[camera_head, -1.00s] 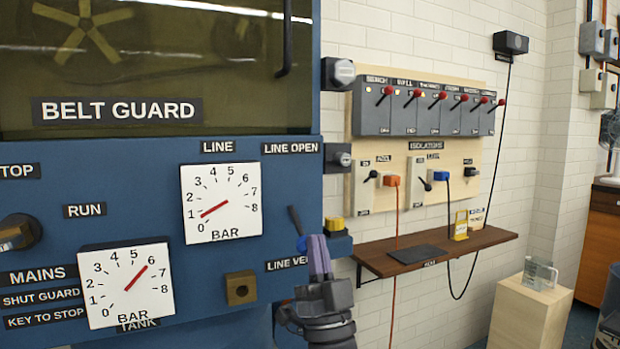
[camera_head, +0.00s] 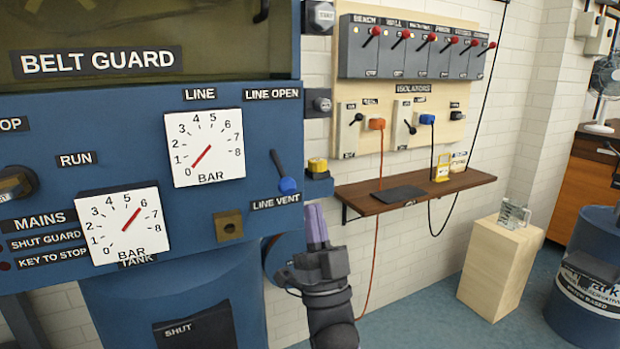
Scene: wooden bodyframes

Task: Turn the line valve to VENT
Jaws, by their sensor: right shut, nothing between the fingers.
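The line valve (camera_head: 286,184) is on the blue panel at the right edge, between the LINE OPEN label (camera_head: 271,94) above and the LINE VENT label (camera_head: 276,202) below. Its dark handle tilts up and slightly left from a blue hub, pointing towards the LINE OPEN side. The LINE gauge (camera_head: 226,155) has its red needle close to 0. My right gripper (camera_head: 316,208) has purple fingers, shut and empty. In the picture it is below and right of the valve, apart from it. My left gripper is out of view.
A yellow-topped block (camera_head: 317,166) juts out right of the valve. The wooden shelf (camera_head: 440,189) and isolator board (camera_head: 400,97) are on the wall further right. The TANK gauge (camera_head: 123,224) and a brass square socket (camera_head: 229,225) are on the panel.

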